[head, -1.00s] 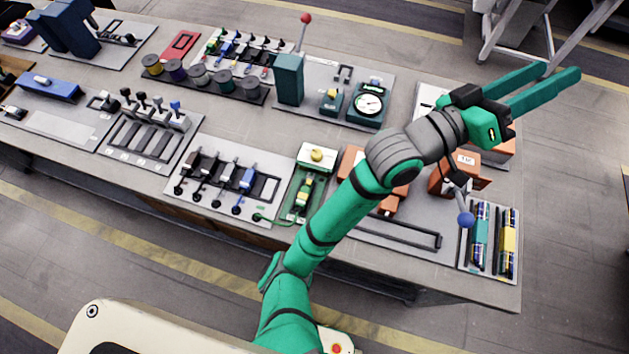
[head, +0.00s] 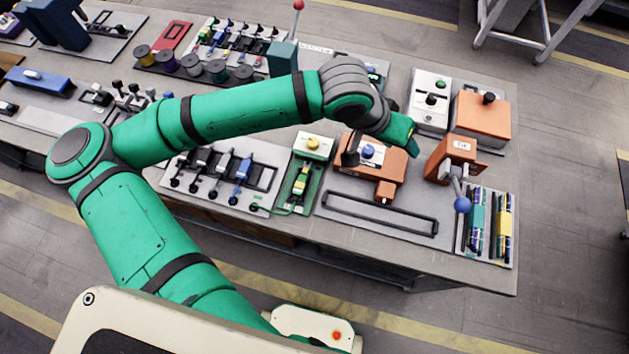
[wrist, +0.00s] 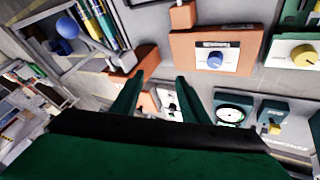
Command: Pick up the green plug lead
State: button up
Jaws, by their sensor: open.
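A thin green lead (head: 277,211) runs from a green-framed unit (head: 291,203) with a yellow knob to the edge of the lever panel beside it in the head view. A back rack (head: 226,47) holds several small coloured plugs, too small to tell a green one surely. I cannot tell which of these is the green plug lead. My gripper (wrist: 160,98) is open and empty in the wrist view, its two green fingers apart. In the head view its fingers are mostly hidden by my wrist, near the orange unit with a blue knob (head: 368,151). The green lead does not show in the wrist view.
A red-topped post (head: 298,6) stands at the back. An orange box with a blue ball lever (head: 462,204) and a holder of coloured tubes (head: 503,225) are at the right. A round gauge (wrist: 235,110) is near my fingers in the wrist view. The workbench is crowded.

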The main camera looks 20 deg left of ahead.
jog(key=s+a+f+n+g+y, duration=0.1)
jog(key=s+a+f+n+y, duration=0.15)
jog(key=a, duration=0.65)
jog(key=n+g+y, duration=0.1)
jog(key=g+y, duration=0.1)
jog(key=y, duration=0.2)
send_over(300, 183)
notch_tip(300, 183, down, 2)
jog(key=shift+h, duration=0.25)
jog(key=f, duration=0.5)
jog(key=shift+s+d+f, duration=0.1)
jog(key=shift+s+f, duration=0.05)
jog(key=shift+s, duration=0.05)
jog(key=shift+w+f, duration=0.15)
jog(key=shift+f, duration=1.2)
jog(key=shift+w+f, duration=0.1)
jog(key=shift+f, duration=1.25)
grip_shut()
